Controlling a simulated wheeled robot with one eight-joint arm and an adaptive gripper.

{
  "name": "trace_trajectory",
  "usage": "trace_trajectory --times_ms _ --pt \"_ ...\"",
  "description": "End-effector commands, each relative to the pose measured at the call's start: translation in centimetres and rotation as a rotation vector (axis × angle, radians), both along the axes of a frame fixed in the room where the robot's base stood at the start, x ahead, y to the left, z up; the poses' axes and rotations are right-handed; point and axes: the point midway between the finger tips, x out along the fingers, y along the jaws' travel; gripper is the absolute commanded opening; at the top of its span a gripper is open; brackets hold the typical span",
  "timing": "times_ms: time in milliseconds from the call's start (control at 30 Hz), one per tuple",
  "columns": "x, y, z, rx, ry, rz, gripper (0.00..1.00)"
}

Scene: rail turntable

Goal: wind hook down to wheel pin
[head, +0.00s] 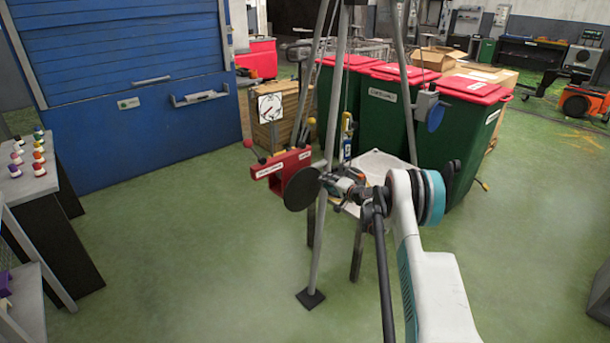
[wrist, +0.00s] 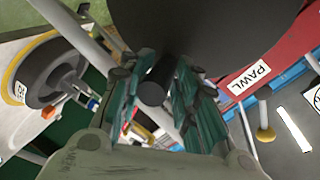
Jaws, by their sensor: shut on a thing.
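My gripper (head: 338,183) is at the winch on the tripod. In the wrist view its fingers (wrist: 157,92) are shut on a dark round crank handle (wrist: 153,92) that stands out from a large dark disc (wrist: 200,25). The disc also shows in the head view (head: 301,189), in front of the red winch housing (head: 290,160). A yellow and blue hook block (head: 347,128) hangs between the tripod legs; the hook's tip is too small to make out. A dark wheel (wrist: 42,72) with a yellow rim and a central pin lies at the left of the wrist view. My arm hides it in the head view.
A white table (head: 385,163) stands behind my gripper. Tripod legs (head: 317,240) rise around the winch. A grey box with a blue disc (head: 434,118) is on the right leg. Green bins (head: 385,112) stand behind; the floor at left (head: 190,220) is clear.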

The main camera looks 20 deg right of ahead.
Motion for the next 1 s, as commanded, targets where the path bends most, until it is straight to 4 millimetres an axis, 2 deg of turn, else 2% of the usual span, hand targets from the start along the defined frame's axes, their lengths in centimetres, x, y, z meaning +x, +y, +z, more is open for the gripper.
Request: trace_trajectory --times_ms 367,800,1000 --pt "-0.2 0.7 1.3 -0.133 -0.052 0.0 0.0" --pt "-0.2 0.7 1.5 -0.155 -0.06 0.0 0.0" --pt "-0.3 1.1 2.0 -0.22 -0.084 0.001 0.0"
